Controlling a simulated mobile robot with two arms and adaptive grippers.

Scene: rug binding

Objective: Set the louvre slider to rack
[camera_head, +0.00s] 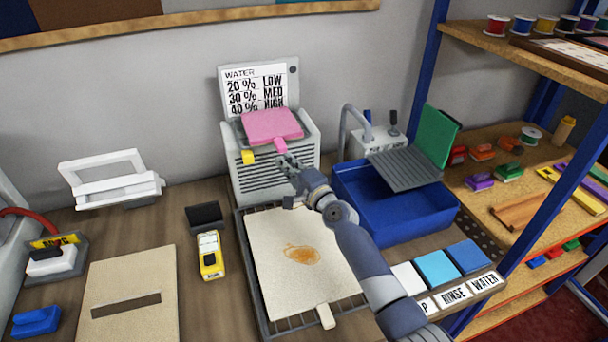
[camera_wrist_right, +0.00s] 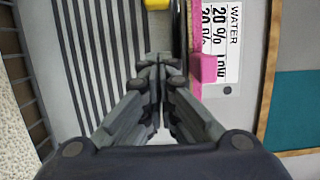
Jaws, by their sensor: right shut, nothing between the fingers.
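The grey louvred unit (camera_head: 262,178) stands against the wall, with dark horizontal slats on its front. A yellow knob (camera_head: 248,157) sits at the upper left of the slats and looks like the louvre slider. It also shows at the top edge of the right wrist view (camera_wrist_right: 157,4). My right gripper (camera_head: 287,162) is shut and empty in front of the unit's upper right part, right of the yellow knob and apart from it. In the wrist view its closed fingertips (camera_wrist_right: 160,65) are over the slats' edge. Any rack marking cannot be made out. My left gripper is not in view.
A pink pad (camera_head: 272,125) with a pink tab (camera_head: 280,144) lies on the unit, close to my fingertips. A wire rack (camera_head: 244,243) with a cream sheet (camera_head: 300,255) lies below my arm. A blue basin (camera_head: 395,207) is at right, a yellow device (camera_head: 211,258) at left.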

